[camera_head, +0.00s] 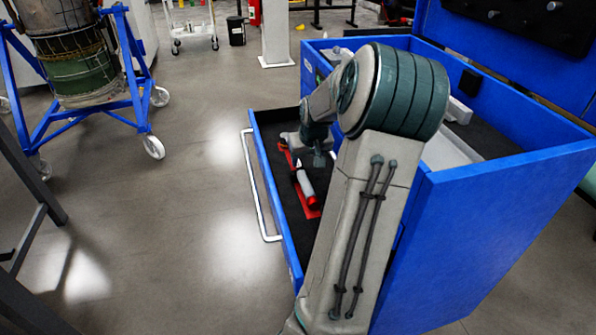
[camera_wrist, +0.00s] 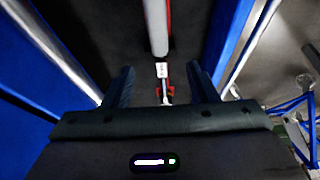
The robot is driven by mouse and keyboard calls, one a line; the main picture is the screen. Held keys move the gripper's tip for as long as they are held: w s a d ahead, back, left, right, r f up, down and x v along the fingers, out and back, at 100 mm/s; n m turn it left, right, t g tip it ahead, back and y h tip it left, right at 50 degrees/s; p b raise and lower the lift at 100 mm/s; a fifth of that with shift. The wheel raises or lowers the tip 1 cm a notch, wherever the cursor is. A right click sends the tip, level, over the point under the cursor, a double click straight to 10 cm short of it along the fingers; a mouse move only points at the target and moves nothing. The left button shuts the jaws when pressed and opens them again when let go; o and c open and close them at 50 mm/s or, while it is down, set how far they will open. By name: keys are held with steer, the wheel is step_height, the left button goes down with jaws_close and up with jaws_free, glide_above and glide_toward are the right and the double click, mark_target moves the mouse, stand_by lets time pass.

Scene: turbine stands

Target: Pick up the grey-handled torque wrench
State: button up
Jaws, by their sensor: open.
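The torque wrench (camera_head: 305,183) lies lengthwise in the open drawer, its grey handle and red parts showing in the head view. In the wrist view its grey handle (camera_wrist: 156,25) runs up to the top edge, with a dark section, a small white patch and red parts below it. My gripper (camera_wrist: 161,82) is open, with one finger on each side of the wrench's line and a gap to both. In the head view my gripper (camera_head: 318,156) is over the drawer, near the wrench's far part. My arm hides part of the drawer. The height above the wrench is hard to tell.
The blue drawer (camera_head: 270,205) has a dark floor, raised walls and a pale bar handle (camera_head: 262,190). The blue cabinet (camera_head: 500,225) rises on the right. A blue wheeled stand (camera_head: 135,65) is at the upper left. Open floor lies left of the drawer.

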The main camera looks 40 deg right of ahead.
mark_target(303, 176)
steer(key=b+x, duration=0.1)
steer(key=x, duration=0.6)
steer(key=shift+f, duration=0.2)
steer(key=shift+b+x, duration=0.6)
steer(key=shift+x, duration=2.2)
steer(key=shift+s, duration=0.15)
jaws_close()
